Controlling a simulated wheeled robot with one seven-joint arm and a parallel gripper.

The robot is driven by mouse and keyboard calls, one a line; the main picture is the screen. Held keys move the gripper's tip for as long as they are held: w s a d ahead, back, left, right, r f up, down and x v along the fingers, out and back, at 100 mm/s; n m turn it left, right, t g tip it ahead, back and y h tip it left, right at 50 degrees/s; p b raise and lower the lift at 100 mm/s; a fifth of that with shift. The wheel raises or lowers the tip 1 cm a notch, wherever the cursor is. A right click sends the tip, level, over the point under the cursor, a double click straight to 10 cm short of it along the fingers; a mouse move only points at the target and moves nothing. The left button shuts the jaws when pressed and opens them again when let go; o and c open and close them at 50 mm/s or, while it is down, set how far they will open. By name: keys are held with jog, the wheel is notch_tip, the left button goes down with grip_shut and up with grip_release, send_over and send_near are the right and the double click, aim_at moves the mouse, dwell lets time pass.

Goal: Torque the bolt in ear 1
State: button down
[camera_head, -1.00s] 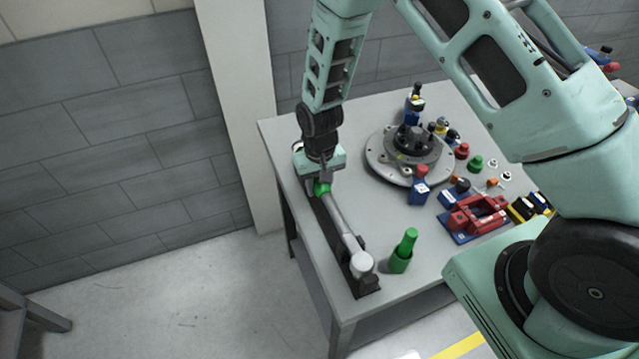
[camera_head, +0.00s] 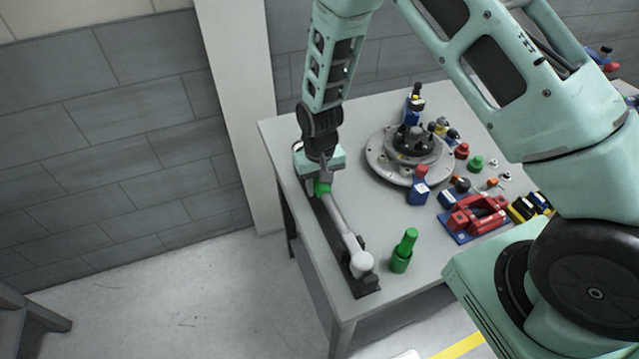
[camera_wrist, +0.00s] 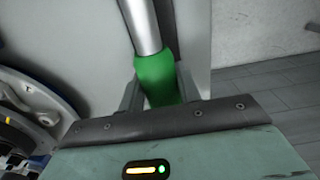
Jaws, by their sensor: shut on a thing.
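A torque wrench (camera_head: 342,222) with a grey shaft, a green grip and a pale round head lies along a dark rack at the table's left edge. My gripper (camera_head: 322,182) is shut on the wrench's green grip. In the wrist view the green grip (camera_wrist: 157,78) sits between the two fingers, with the metal shaft running up out of the picture. The chassis fixture (camera_head: 378,160), a round grey plate with a dark hub, stands to the right of my gripper. Its ears and bolts are too small to tell apart.
A green bottle-like thing (camera_head: 403,252) stands right of the wrench head. A red clamp-like block on a blue base (camera_head: 475,218), a blue block with a red top (camera_head: 419,190) and several small coloured parts crowd the table's right.

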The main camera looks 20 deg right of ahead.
jog(key=shift+r, duration=0.2)
jog(key=shift+r+p, duration=2.4)
jog(key=shift+r, duration=1)
